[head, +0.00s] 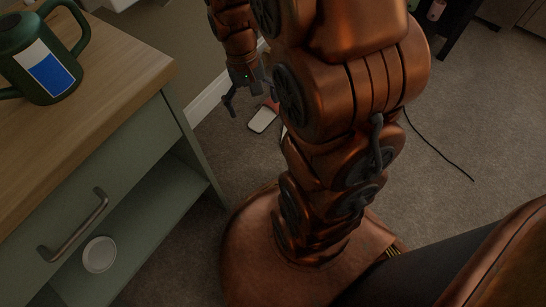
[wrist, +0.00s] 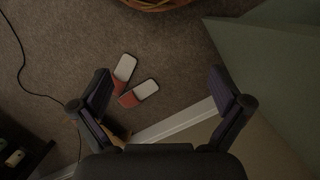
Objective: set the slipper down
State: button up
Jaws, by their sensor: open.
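Two slippers with pale insoles and red-orange uppers lie on the grey carpet. In the wrist view, one slipper (wrist: 125,68) points up the picture and the other slipper (wrist: 146,89) lies at an angle close beside it. In the head view, one pale slipper (head: 262,119) shows on the floor just beyond my gripper; my arm hides much of the pair. My gripper (head: 243,98) is open and empty above the floor. In the wrist view, its fingers (wrist: 160,82) are wide apart, with the slippers below, nearer the left finger. Nothing is between the fingers.
A green cabinet (head: 120,170) with a wooden top stands at left, carrying a green watering can (head: 42,62). A white round dish (head: 99,254) sits on its lower shelf. A white skirting board (wrist: 176,122) runs along the wall near the slippers. A dark cable (head: 440,150) lies on open carpet.

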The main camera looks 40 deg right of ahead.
jog(key=s+a+r+n, duration=0.1)
jog(key=s+a+r, duration=0.2)
jog(key=s, duration=0.5)
jog(key=s+a+r+n+g, duration=0.1)
jog(key=s+a+r+n, duration=0.1)
jog(key=s, duration=0.7)
jog(key=a+r, duration=0.1)
jog(key=a, duration=0.1)
jog(key=shift+s+a+n, duration=0.15)
jog(key=shift+a+n, duration=0.15)
jog(key=shift+a, duration=0.1)
jog(key=shift+d, duration=0.1)
